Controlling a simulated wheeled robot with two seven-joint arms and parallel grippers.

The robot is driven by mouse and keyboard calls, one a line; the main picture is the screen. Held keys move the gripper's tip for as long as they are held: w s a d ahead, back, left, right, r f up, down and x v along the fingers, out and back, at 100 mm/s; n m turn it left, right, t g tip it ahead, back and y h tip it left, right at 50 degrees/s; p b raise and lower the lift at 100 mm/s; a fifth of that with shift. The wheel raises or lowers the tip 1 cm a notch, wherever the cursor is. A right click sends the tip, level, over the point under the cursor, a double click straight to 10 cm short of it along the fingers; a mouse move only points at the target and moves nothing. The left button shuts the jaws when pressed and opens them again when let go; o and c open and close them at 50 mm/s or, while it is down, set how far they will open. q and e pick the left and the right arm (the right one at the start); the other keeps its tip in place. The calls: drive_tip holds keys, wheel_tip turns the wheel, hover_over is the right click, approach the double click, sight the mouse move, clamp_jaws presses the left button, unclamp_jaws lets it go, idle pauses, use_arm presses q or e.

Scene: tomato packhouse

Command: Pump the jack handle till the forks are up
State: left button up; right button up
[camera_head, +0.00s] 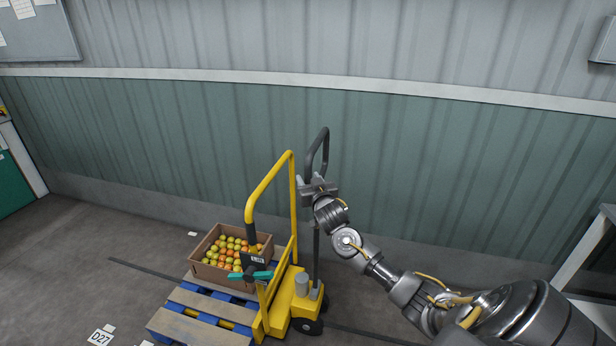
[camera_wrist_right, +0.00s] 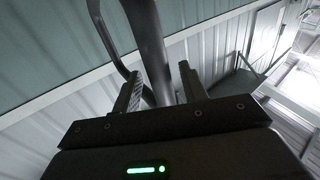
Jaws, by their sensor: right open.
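The yellow pallet jack (camera_head: 283,305) stands on the floor near the wall. Its dark jack handle (camera_head: 317,150) rises upright behind the yellow frame and ends in a loop. My right gripper (camera_head: 318,186) is at the handle just below the loop. In the right wrist view the dark handle bar (camera_wrist_right: 146,45) runs between the two open fingers (camera_wrist_right: 158,90). Whether a finger touches the bar cannot be told. The forks are mostly hidden under the blue pallet (camera_head: 190,316). My left gripper is not in view.
A cardboard box (camera_head: 206,271) of red and green tomatoes stands on the pallet. A teal-handled lever (camera_head: 262,275) is on the yellow frame. The wall (camera_head: 420,170) is close behind the jack. A white-framed table (camera_head: 580,262) stands at right.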

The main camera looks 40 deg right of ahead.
drive_tip(key=shift+w+d, duration=0.2)
drive_tip(key=shift+w, duration=0.3)
clamp_jaws()
